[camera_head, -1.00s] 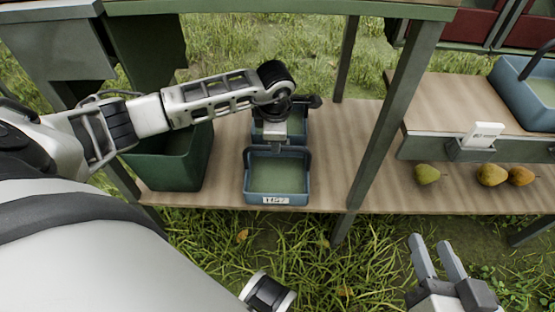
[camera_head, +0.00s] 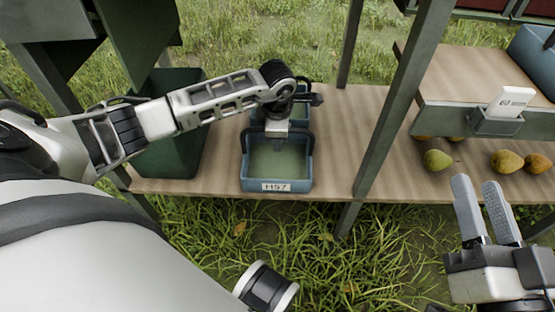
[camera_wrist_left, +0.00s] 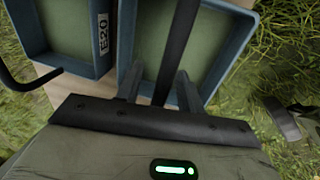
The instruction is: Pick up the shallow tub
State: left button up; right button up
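A blue tub (camera_head: 247,180) with a green inside, a dark handle and a white label stands at the front of the wooden shelf. A second blue tub (camera_head: 256,112) stands right behind it, mostly hidden by my left arm. My left gripper (camera_head: 277,143) is over the front tub; its fingertips are hard to see there. In the left wrist view, the left gripper (camera_wrist_left: 158,88) is open, with the front tub's dark handle (camera_wrist_left: 178,45) between its fingers and gaps on both sides. The back tub (camera_wrist_left: 103,62) shows its label there. My right gripper (camera_head: 485,208) is open and empty.
A dark green bin (camera_head: 178,140) stands left of the tubs. A grey post (camera_head: 390,115) rises to their right. Pears (camera_head: 437,160) lie further right on the shelf, below a raised board with a card holder (camera_head: 495,122). Grass lies in front.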

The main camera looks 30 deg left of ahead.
pick_arm(q)
grip_shut()
jog(key=shift+r, duration=0.1)
dwell(1.2)
